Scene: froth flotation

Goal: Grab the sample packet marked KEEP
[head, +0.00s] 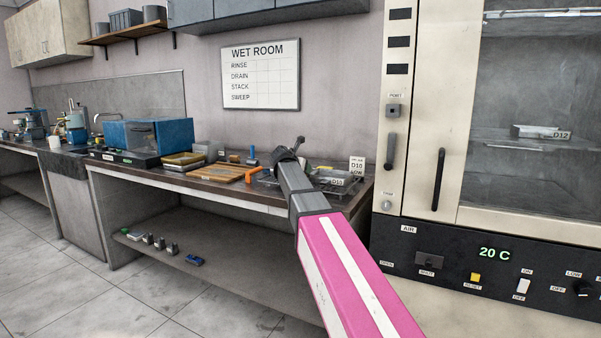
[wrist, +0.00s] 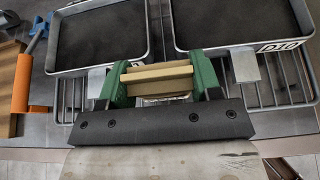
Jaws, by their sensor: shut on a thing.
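In the wrist view, my gripper (wrist: 160,78) has green fingers shut on a flat tan packet (wrist: 158,73), which lies crosswise between them. I see the packet nearly edge-on, and no KEEP marking is readable on it. The packet is over the wire rack, near the front rims of two trays; I cannot tell whether it touches anything below. In the head view, my arm reaches to the right part of the bench, and the fingers and packet cannot be made out there.
Two dark trays stand on the wire rack, one on the left (wrist: 100,38) and one marked D10 (wrist: 240,22). An orange-handled tool (wrist: 24,80) lies left of them. A wooden board (head: 222,173) and blue box (head: 148,137) are further left. A tall oven cabinet (head: 425,110) stands right.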

